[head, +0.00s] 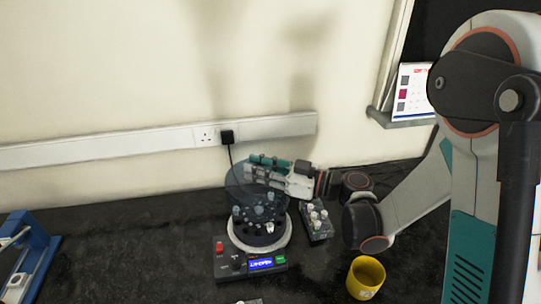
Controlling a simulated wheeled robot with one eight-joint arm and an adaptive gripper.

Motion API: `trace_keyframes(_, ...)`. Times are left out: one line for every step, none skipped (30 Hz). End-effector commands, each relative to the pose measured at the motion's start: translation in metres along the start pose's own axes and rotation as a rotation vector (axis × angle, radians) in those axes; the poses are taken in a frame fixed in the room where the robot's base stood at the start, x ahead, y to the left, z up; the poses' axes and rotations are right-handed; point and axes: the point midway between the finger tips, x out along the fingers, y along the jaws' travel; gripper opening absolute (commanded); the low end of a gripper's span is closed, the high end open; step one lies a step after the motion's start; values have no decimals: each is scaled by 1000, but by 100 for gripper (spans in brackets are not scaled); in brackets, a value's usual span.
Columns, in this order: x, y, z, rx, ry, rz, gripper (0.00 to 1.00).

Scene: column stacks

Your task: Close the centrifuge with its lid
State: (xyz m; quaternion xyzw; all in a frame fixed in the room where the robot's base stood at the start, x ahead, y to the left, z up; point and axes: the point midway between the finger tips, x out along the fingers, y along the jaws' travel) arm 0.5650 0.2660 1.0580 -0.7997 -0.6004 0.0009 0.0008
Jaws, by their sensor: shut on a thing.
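The centrifuge (236,250) stands on the dark bench, with a pale ring around its rotor, a lit blue display, and red and green buttons at the front. Several tubes with pale caps stand up in its rotor. The lid (236,188), a see-through bluish round cover, is above the back of the rotor and looks tilted up. My gripper (254,167) reaches in from the right and is shut on the lid near its upper edge. The exact contact is too small to make out, and my fingers hide part of the lid.
A small rack of capped tubes (316,222) stands right of the centrifuge. A yellow mug (365,277) is at the front right, and a blue-framed item (37,253) at the far left. The wall with a socket (205,136) is close behind.

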Motion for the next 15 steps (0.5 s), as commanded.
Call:
trace_keyframes(0,-4,0,0,0,-8,0)
trace_keyframes(1,-5,1,0,0,-11,0)
trace_keyframes(1,-6,2,0,0,-14,0)
trace_keyframes(1,-6,2,0,0,-15,0)
trace_keyframes(1,-6,3,0,0,-16,0)
trace_keyframes(1,-6,5,0,0,-15,0)
trace_keyframes(1,-6,6,0,0,-15,0)
trace_keyframes(1,-6,8,0,0,-15,0)
trace_keyframes(0,-6,10,0,0,-14,0)
trace_keyframes(0,-6,12,0,0,-14,0)
trace_keyframes(1,-6,14,0,0,-14,0)
trace_keyframes(1,-5,17,0,0,-14,0)
trace_keyframes(1,-5,19,0,0,-14,0)
trace_keyframes(1,-5,22,0,0,-14,0)
trace_keyframes(1,-5,25,0,0,-13,0)
